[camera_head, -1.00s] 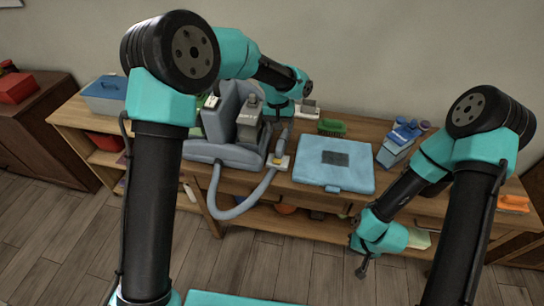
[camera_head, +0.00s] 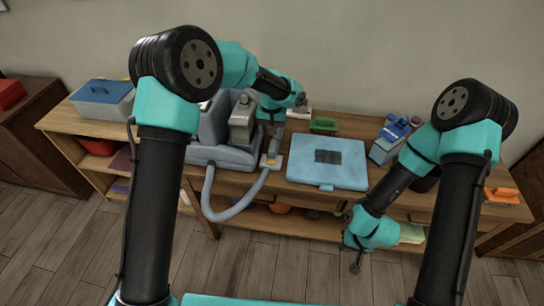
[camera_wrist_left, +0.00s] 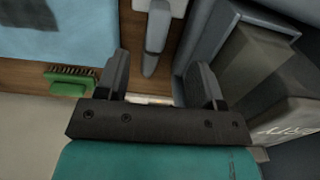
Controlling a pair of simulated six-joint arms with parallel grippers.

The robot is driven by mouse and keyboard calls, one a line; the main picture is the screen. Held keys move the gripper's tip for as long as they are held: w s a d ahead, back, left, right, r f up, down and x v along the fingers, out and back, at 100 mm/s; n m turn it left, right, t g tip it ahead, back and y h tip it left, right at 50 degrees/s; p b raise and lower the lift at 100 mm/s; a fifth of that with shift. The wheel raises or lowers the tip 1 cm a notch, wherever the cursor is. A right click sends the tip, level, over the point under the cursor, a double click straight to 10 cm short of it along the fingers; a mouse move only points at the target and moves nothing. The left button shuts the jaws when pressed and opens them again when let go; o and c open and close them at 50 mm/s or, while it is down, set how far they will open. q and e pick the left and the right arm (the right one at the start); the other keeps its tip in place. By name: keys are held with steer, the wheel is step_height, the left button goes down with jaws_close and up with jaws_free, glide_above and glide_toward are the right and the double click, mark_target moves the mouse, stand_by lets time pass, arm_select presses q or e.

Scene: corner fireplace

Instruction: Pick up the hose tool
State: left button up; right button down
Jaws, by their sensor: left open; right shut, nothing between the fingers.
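The grey hose tool (camera_head: 273,147) stands on the bench right of the grey machine (camera_head: 222,150), joined to a curved hose (camera_head: 238,213). In the left wrist view the hose tool (camera_wrist_left: 157,35) shows from above, beyond and between the fingertips. My right gripper (camera_head: 356,264) is shut and empty, low in front of the bench, far from the tool.
A light blue case (camera_head: 345,165) lies right of the tool, with a green brush (camera_head: 323,125) behind it. The brush also shows in the left wrist view (camera_wrist_left: 68,86). The machine's grey body (camera_wrist_left: 270,65) is close beside the left gripper. A blue bottle set (camera_head: 392,140) stands farther right.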

mark_target(272, 148)
arm_select(q)
step_height(272, 148, down, 6)
steer(key=shift+f, duration=0.1)
stand_by(0.4)
steer(key=f, duration=0.2)
steer(key=s+f, duration=0.1)
steer(key=f, duration=0.1)
steer(key=shift+d+f, duration=0.1)
steer(key=shift+f, duration=0.05)
steer(key=shift+w+f, duration=0.1)
steer(key=shift+f, duration=0.3)
steer(key=c, duration=1.1)
steer(key=shift+r, duration=0.1)
